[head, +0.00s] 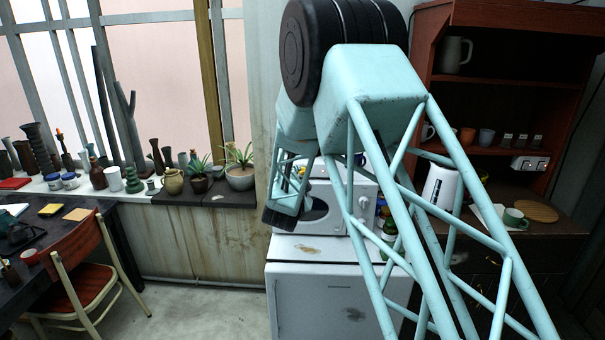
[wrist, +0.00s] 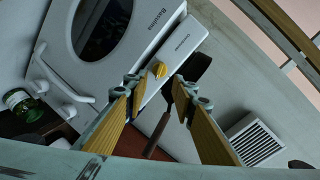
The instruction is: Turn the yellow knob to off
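In the wrist view the knob shows between and just beyond my fingertips. My gripper (wrist: 160,88) is open, with one yellow-padded finger to each side and nothing held. I cannot tell whether the fingers touch the knob, or which setting it points to. In the head view my arm covers much of the white appliance (head: 325,222), which stands on a white cabinet (head: 318,290). The knob cannot be made out clearly there.
A wooden shelf unit (head: 487,82) with mugs stands right of the appliance, with a white kettle (head: 440,187) and a green mug (head: 514,218). Left are potted plants (head: 240,177) on the sill and a red chair (head: 85,265). The floor (head: 205,312) between is clear.

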